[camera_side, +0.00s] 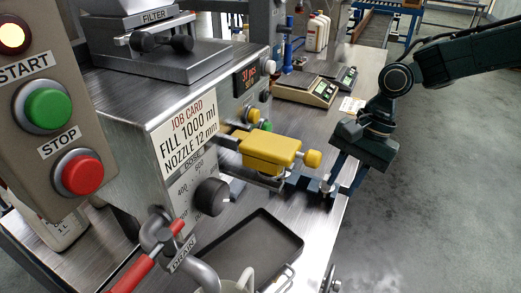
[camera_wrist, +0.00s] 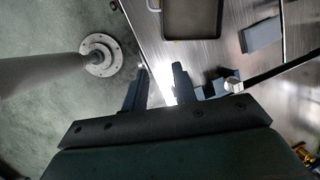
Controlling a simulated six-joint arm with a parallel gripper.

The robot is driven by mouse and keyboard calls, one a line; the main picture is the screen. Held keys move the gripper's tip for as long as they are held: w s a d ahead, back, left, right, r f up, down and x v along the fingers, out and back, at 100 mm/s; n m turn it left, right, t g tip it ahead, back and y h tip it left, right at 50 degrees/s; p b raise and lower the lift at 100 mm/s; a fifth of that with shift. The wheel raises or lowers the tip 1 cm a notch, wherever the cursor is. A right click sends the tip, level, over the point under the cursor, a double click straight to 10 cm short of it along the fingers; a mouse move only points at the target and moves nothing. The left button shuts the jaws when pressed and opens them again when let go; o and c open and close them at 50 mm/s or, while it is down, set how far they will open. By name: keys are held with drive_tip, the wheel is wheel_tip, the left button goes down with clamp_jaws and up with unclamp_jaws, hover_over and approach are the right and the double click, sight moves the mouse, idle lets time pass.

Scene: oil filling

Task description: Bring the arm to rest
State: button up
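My gripper (camera_side: 340,184) hangs at the right edge of the metal bench, its dark fingers pointing down. In the wrist view its two fingers (camera_wrist: 160,72) stand apart with an empty, bright gap between them. The gripper is open and holds nothing that I can see. My arm reaches in from the upper right. In the side view the fingers are close to dark blue blocks (camera_side: 302,184) at the bench edge; I cannot tell whether they touch.
The filling machine carries a yellow nozzle block (camera_side: 270,150) and a dose knob (camera_side: 211,197). A black tray (camera_side: 248,250) lies on the bench (camera_side: 322,232). Scales (camera_side: 306,90) and bottles stand further back. Clear floor (camera_side: 430,200) lies to the right.

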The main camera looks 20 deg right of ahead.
drive_tip(key=s+d+r+n+t+h, duration=0.2)
drive_tip(key=s+d+r+n, duration=0.3)
drive_tip(key=s+d, duration=0.5)
drive_tip(key=s+d+r+n+t+h, duration=0.1)
drive_tip(key=s+d+r+n+t, duration=0.3)
drive_tip(key=s+d+r, duration=0.3)
drive_tip(key=s+d+n, duration=0.1)
drive_tip(key=s+d, duration=0.2)
drive_tip(key=s, duration=0.1)
drive_tip(key=shift+s+n+h, duration=0.25)
drive_tip(key=shift+n+h, duration=0.15)
idle(0.5)
